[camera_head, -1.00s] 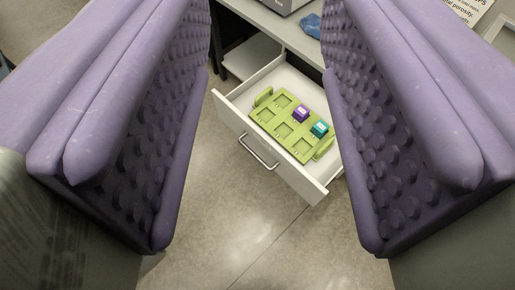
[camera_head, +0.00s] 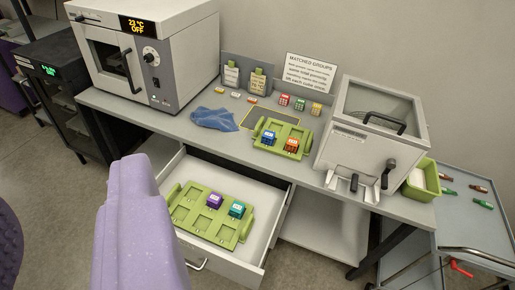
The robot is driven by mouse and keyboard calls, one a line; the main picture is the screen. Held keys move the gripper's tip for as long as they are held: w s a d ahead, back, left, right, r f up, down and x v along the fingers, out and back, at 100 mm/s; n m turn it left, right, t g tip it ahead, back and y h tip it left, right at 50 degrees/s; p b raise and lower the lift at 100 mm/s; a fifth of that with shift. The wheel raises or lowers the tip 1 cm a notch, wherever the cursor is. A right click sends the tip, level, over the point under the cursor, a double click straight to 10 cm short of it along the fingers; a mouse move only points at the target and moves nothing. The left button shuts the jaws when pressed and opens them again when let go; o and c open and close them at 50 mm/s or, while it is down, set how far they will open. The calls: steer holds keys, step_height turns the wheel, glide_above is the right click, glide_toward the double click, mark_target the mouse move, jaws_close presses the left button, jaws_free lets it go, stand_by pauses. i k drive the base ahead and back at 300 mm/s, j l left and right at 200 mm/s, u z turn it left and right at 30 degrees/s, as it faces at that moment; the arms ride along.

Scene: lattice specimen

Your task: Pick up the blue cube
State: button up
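The blue cube (camera_head: 268,138) sits in a compartment of a green tray (camera_head: 276,151) on the grey bench, beside an orange cube (camera_head: 291,145). My gripper (camera_head: 70,235) is in the lower left, with one purple finger near the middle left and part of the other at the left edge. The fingers are wide apart with nothing between them. The gripper is apart from the blue cube, which stands farther back and to the right in the picture.
An open drawer (camera_head: 270,182) below the bench holds another green tray (camera_head: 207,239) with purple and teal cubes. A large oven (camera_head: 150,62) stands left, a lidded machine (camera_head: 370,125) right of the tray. A blue cloth (camera_head: 214,118) and several small cubes lie on the bench.

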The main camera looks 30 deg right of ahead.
mark_target(268, 136)
steer(key=i+l+z, duration=0.25)
steer(key=i, duration=0.3)
steer(key=i+z, duration=0.25)
steer(key=i, duration=0.3)
steer(key=k+l+u, duration=0.25)
steer(key=k+u, duration=0.25)
steer(key=k+l, duration=0.05)
steer(key=k, duration=0.05)
